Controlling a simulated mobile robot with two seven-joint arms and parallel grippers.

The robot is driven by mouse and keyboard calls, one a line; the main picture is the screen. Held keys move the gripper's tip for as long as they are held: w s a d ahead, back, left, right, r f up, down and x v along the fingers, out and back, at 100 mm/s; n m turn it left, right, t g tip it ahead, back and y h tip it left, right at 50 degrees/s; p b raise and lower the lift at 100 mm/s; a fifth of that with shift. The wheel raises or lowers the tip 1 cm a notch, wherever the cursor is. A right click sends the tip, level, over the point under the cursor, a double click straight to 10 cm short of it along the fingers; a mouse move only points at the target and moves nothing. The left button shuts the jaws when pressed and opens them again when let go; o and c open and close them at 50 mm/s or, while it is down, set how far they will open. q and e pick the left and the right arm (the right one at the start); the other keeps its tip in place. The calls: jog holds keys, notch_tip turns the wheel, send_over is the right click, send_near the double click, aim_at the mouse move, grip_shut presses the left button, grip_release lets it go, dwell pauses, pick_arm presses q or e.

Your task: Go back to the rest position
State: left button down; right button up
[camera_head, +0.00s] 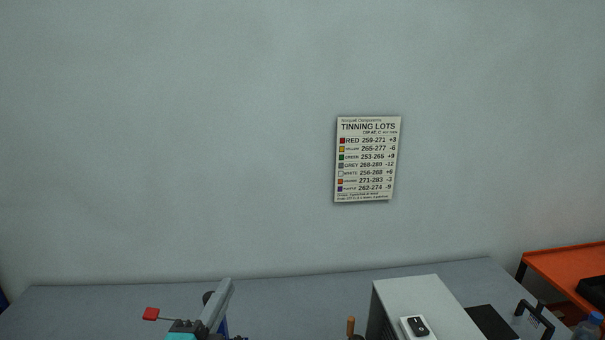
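My view is tilted up, and the wall fills most of it. A dark sliver (240,338) at the bottom edge, left of the middle, may be the top of my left gripper. Its fingers cannot be made out, so whether it is open or shut does not show. I cannot make out my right gripper. No held object can be made out.
The grey bench (90,305) carries a grey arm-like device (218,304), a red flag on a thin rod (151,314), a wooden handle (350,326) and a pale box (408,295) with a switch (417,327). An orange cart (570,268) stands right. A tinning-lots chart (367,160) hangs above.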

pick_arm(q)
jog(key=s+a+f+n+g+y, duration=0.3)
jog(key=s+a+f+n+g, duration=0.1)
jog(key=f+n, duration=0.35)
jog(key=s+f+n+g, duration=0.45)
jog(key=s+f, duration=0.25)
jog(key=s, duration=0.3)
jog(key=s+f+n+g, duration=0.3)
jog(key=s+f+g, duration=0.35)
jog(key=s, duration=0.25)
notch_tip(320, 180, down, 30)
jog(key=s+b, duration=0.3)
jog(key=b, duration=0.5)
jog(key=s+a+f+g+b, duration=0.1)
jog(key=s+f+b, duration=0.2)
jog(key=s+f, duration=0.4)
jog(key=s+a+f+g+b, duration=0.1)
jog(key=s+f+b, duration=0.2)
jog(key=s+f, duration=0.5)
notch_tip(320, 180, down, 6)
jog(key=shift+a+f+b, duration=0.1)
jog(key=shift+a+b, duration=0.05)
jog(key=shift+b, duration=0.25)
